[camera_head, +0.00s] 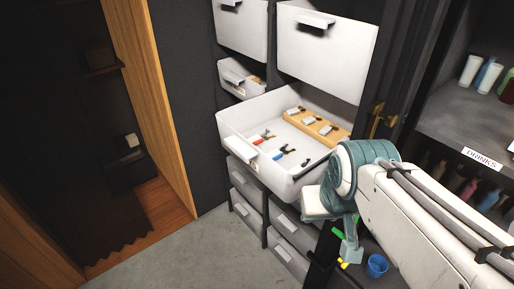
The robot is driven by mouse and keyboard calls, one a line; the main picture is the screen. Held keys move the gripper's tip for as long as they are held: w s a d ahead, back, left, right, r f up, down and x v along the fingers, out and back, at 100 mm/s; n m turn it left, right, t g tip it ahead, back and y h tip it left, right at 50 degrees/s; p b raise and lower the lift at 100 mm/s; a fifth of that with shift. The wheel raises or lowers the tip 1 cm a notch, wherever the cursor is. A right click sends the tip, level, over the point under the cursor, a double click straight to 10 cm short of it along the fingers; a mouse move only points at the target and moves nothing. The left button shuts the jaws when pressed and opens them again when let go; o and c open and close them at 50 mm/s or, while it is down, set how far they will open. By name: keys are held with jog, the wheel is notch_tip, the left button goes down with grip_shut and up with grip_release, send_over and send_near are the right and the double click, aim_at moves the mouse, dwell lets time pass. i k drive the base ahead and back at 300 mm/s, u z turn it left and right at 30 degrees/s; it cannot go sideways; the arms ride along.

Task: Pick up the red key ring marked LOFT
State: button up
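A key ring with a small red tag (258,141) lies in the open white drawer (240,151), left of its middle. It is small and I cannot read any marking on it. Close by in the drawer lie a key ring with a blue tag (278,155) and dark keys. My gripper (347,250) hangs below the teal wrist, outside the drawer to its lower right, apart from the red key ring. Its fingers are small and partly hidden, so I cannot tell whether it is open or holds anything.
A wooden rack (321,126) with several white-tagged keys sits at the drawer's back. A smaller drawer (238,78) above is partly open. A shelf labelled DRINKS (482,158) stands right. A blue cup (376,265) is below. Floor (190,255) is clear at lower left.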

aim_at(256, 139)
jog(key=u, duration=1.75)
jog(key=i, duration=2.35)
jog(key=z, duration=4.05)
jog(key=i, duration=0.55)
jog(key=z, duration=0.05)
